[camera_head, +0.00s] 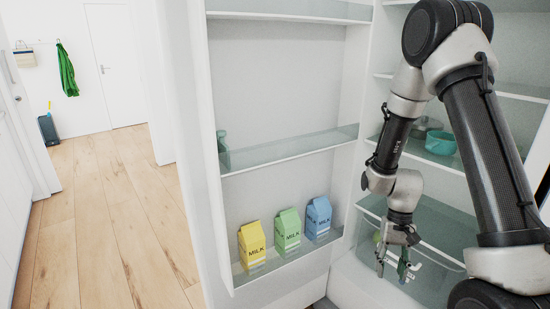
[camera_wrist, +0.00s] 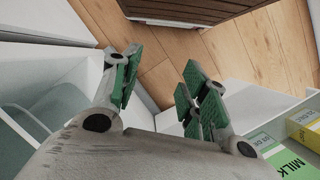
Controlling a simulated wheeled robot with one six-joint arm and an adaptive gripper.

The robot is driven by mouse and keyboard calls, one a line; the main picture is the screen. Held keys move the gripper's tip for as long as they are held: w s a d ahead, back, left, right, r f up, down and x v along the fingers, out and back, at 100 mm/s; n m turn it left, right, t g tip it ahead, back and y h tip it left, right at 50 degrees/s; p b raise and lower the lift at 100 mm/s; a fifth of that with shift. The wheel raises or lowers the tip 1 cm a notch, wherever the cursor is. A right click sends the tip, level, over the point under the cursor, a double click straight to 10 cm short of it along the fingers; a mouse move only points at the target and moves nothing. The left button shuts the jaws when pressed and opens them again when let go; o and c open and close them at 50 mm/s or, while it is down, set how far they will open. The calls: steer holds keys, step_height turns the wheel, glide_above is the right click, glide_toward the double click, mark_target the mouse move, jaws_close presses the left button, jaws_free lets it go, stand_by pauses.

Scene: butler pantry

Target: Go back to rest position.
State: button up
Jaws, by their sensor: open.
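My gripper (camera_head: 396,266) hangs at the end of my arm, in front of the open fridge and to the right of the door shelf. In the wrist view my gripper (camera_wrist: 160,85) shows its green-padded fingers spread, with nothing between them. A yellow milk carton (camera_head: 252,246), a green milk carton (camera_head: 288,231) and a blue milk carton (camera_head: 318,218) stand upright on the lower door shelf, apart from my gripper. The green carton (camera_wrist: 288,160) and the yellow carton (camera_wrist: 306,127) also show at the right of the wrist view.
The fridge door (camera_head: 265,100) stands open on the left. A teal pot (camera_head: 441,142) sits on an inner shelf behind my arm. A clear drawer (camera_head: 430,225) is behind my gripper. Wooden floor (camera_head: 100,220) is free at the left.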

steer(key=s+d+r+t, duration=0.1)
steer(key=s+r, duration=0.3)
steer(key=r, duration=0.7)
steer(key=s+d+r+n+t, duration=0.1)
steer(key=s+r+t, duration=0.3)
steer(key=r, duration=0.7)
steer(key=s+d+r+n+t, duration=0.1)
steer(key=s+r, duration=0.4)
steer(key=r, duration=0.7)
steer(key=shift+s+d+t+h, duration=0.2)
steer(key=shift+d+t+h, duration=0.25)
steer(key=shift+t, duration=0.55)
